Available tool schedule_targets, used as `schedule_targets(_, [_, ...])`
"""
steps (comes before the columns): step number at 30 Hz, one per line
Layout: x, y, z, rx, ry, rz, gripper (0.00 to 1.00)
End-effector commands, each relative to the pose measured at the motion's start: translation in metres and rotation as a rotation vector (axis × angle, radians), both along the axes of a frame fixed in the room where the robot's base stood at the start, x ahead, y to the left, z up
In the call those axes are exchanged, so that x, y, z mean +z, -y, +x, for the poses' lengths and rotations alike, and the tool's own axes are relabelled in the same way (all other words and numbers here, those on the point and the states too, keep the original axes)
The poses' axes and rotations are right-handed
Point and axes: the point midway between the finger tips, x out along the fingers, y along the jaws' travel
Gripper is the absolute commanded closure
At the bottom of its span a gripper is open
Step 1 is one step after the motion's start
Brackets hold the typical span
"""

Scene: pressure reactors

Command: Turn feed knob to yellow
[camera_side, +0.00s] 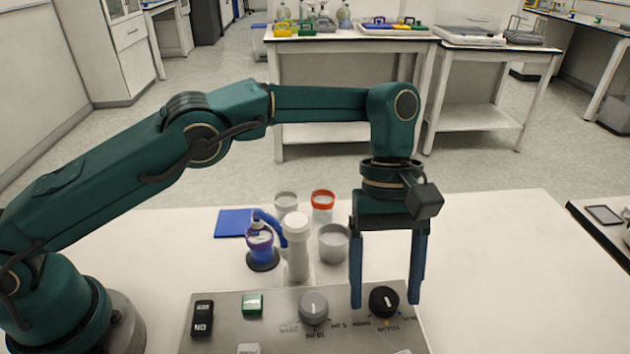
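The control panel (270,335) lies at the front of the white table. It bears a black knob (384,301) at its right end, with printed labels around it and a small yellowish mark at its front. This appears to be the feed knob, but the labels are too small to read surely. My gripper (386,305) points straight down with its two blue fingers apart, one on each side of the black knob. Nothing shows between the fingers except the knob. I cannot tell whether either finger touches it.
A grey knob (313,306), a green switch (252,304) and a black rocker switch (203,318) sit left on the panel.

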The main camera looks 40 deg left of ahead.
Motion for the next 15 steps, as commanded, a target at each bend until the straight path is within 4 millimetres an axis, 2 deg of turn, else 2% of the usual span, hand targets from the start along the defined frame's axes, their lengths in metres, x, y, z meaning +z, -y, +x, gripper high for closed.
schedule_targets(15, [-0.0013, -0.0009, 0.0003, 0.04, 0.001, 0.003, 0.23])
